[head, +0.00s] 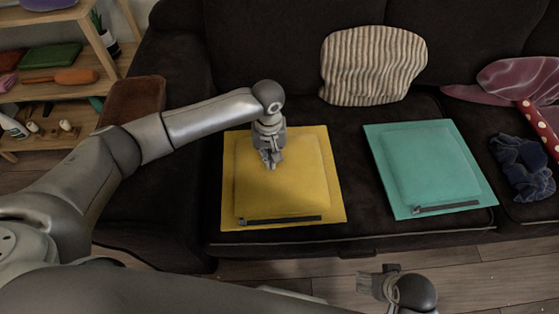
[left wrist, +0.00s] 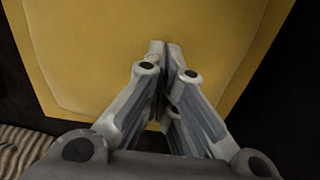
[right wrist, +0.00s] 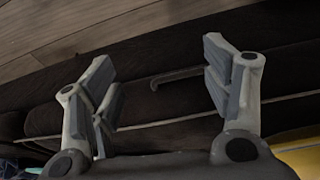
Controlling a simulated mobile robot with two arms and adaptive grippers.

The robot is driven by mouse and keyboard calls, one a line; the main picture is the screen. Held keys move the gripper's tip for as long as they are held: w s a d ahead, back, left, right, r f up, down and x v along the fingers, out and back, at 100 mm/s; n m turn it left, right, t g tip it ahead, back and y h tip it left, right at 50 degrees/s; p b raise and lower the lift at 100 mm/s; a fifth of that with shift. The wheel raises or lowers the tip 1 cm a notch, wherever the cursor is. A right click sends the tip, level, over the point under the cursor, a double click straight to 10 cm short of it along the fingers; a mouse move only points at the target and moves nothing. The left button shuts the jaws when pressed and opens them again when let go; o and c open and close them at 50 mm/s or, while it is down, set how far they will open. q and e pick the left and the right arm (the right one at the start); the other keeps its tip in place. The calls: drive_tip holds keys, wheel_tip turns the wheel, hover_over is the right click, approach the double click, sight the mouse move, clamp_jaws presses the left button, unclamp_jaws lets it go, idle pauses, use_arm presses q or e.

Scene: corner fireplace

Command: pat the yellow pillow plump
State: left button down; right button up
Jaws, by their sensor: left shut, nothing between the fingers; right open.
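The yellow pillow (head: 285,195) lies flat on the dark sofa's left seat, with a dark zip strip along its front edge. My left gripper (head: 272,163) points down over the pillow's upper middle, fingers shut and empty. In the left wrist view the yellow pillow (left wrist: 90,60) fills most of the picture, and the shut fingertips (left wrist: 165,45) are at or just above its surface; I cannot tell if they touch. My right gripper (head: 365,284) is low in front of the sofa, away from the pillow. In the right wrist view its fingers (right wrist: 165,85) are spread wide with nothing between them.
A teal pillow (head: 430,165) lies on the seat to the right. A striped cushion (head: 372,65) leans on the backrest. A dark blue cloth (head: 522,168) and a purple cushion (head: 520,80) are at the far right. A wooden shelf (head: 60,90) stands at the left.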

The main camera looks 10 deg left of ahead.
use_arm(q)
drive_tip(key=shift+w+d+r+p, duration=0.2)
drive_tip(key=shift+d+r+p, duration=0.45)
drive_tip(key=shift+p, duration=0.1)
drive_tip(key=shift+w+d+r+p, duration=0.2)
drive_tip(key=shift+d+r+p, duration=0.35)
drive_tip(key=shift+p, duration=0.1)
drive_tip(key=shift+f, duration=0.1)
use_arm(e)
wheel_tip(320, 180, down, 10)
drive_tip(key=s, duration=0.2)
drive_tip(key=shift+s+g, duration=0.25)
drive_tip(key=shift+g, duration=0.05)
drive_tip(key=shift+d+r, duration=0.1)
drive_tip(key=shift+r, duration=0.05)
